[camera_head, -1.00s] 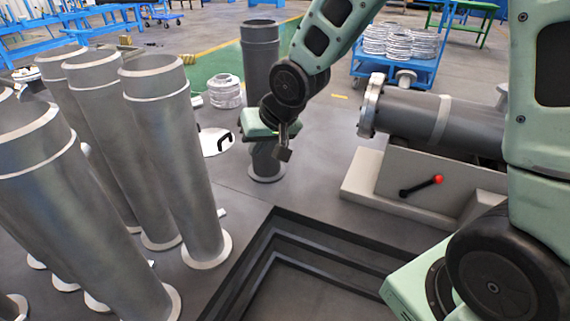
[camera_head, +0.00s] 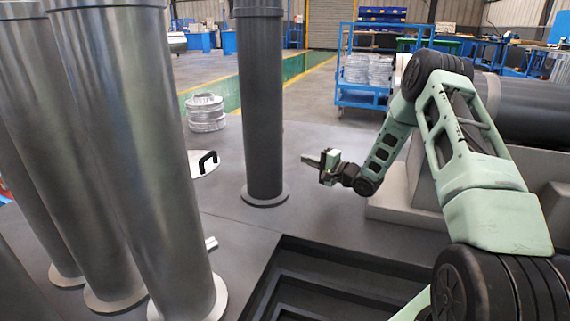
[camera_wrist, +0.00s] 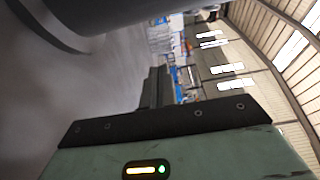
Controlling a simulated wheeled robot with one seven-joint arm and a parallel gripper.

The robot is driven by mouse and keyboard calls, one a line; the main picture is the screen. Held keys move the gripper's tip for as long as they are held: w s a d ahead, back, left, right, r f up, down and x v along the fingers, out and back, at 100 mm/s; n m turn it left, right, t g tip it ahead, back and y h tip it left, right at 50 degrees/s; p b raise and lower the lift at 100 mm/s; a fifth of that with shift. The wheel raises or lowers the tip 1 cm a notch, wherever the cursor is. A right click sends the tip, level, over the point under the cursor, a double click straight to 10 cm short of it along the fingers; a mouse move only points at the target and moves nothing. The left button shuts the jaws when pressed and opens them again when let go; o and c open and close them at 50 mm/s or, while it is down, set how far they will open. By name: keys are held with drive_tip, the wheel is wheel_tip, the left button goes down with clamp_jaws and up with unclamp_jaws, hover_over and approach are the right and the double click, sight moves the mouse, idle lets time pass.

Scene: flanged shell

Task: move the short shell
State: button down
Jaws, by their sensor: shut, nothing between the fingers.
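A dark grey flanged shell (camera_head: 262,110) stands upright on the floor in the middle of the head view, its round flange at the bottom. Several taller-looking silver-grey shells (camera_head: 130,130) stand close together at the left. I cannot tell for sure which shell is the short one. My gripper (camera_head: 307,159) is shut and empty, pointing left towards the dark shell, to its right and apart from it. The wrist view shows the shut fingers (camera_wrist: 155,88) and a large dark curved body (camera_wrist: 90,15) at the upper left, cut off by the frame.
A stepped pit (camera_head: 330,275) lies in front of the dark shell. A grey block (camera_head: 400,190) with a dark horizontal cylinder (camera_head: 535,110) above it is at the right.

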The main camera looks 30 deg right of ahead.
sight(281, 157)
drive_tip(key=b+x, duration=0.4)
drive_tip(key=x, duration=0.6)
drive_tip(key=s+a+b, duration=0.2)
drive_tip(key=s+a, duration=0.1)
drive_tip(key=shift+a+r, duration=0.1)
drive_tip(key=shift+a, duration=0.05)
